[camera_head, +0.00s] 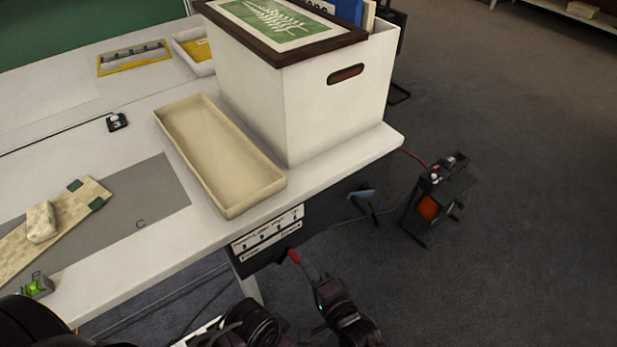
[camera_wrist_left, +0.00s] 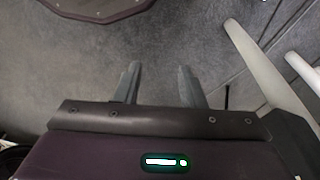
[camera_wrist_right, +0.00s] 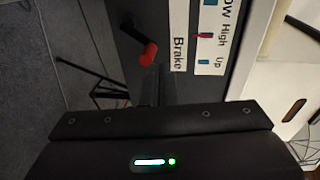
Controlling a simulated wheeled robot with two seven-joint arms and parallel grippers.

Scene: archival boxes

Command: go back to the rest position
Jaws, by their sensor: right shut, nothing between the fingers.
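My right gripper (camera_head: 306,268) is below the table's front edge, in front of the dark control panel. In the right wrist view its fingers (camera_wrist_right: 155,85) are together and empty, close to a red-tipped lever (camera_wrist_right: 148,55) on the panel. I cannot tell whether they touch it. The lever's red end also shows in the head view (camera_head: 294,257). My left gripper (camera_wrist_left: 158,85) has its fingers apart and empty above the grey carpet in the left wrist view. I cannot make out its fingers in the head view.
The white table (camera_head: 100,290) holds a shallow cream tray (camera_head: 262,192) and a large white archival box (camera_head: 300,115) with a framed green picture on top. A grey mat (camera_head: 165,195) lies at left. A black device (camera_head: 440,200) stands on the floor at right. Pale legs (camera_wrist_left: 255,65) are near my left gripper.

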